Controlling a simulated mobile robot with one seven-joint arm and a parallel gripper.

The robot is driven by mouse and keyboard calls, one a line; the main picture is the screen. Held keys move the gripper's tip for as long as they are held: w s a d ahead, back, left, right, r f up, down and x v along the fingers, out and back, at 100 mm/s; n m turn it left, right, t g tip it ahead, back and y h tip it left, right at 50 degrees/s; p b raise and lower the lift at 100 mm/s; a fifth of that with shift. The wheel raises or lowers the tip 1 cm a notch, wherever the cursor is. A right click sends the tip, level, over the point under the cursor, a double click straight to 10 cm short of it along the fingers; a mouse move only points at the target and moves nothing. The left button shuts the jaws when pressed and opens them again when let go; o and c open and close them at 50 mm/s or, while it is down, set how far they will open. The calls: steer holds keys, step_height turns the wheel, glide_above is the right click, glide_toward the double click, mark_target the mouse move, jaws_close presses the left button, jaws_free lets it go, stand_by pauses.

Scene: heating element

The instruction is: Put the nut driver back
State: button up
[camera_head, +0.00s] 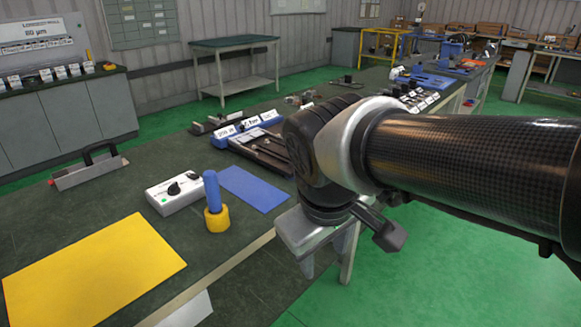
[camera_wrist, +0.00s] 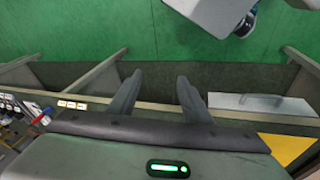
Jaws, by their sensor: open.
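A blue-handled tool, which looks like the nut driver (camera_head: 212,187), stands upright in a round yellow holder (camera_head: 217,219) on the dark green bench in the head view. A blue mat (camera_head: 252,188) lies just right of it. My gripper (camera_head: 323,262) is to the right of the tool, past the bench's near edge and over the floor. In the wrist view its two fingers (camera_wrist: 158,95) are apart with nothing between them. The tool does not show in the wrist view.
A white control box (camera_head: 174,194) stands left of the tool. A yellow mat (camera_head: 95,275) lies nearer me, also visible in the wrist view (camera_wrist: 283,148). Labelled blue trays (camera_head: 240,137) stand behind. A black-handled metal block (camera_head: 88,172) is at the left. Green floor is clear on the right.

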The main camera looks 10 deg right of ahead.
steer(key=s+r+m+t, duration=0.1)
steer(key=m, duration=0.1)
steer(key=s+a+r+m+t+y, duration=0.1)
steer(key=m, duration=0.1)
steer(key=shift+r+y, duration=0.3)
step_height(320, 180, up, 21)
steer(key=p, duration=2.1)
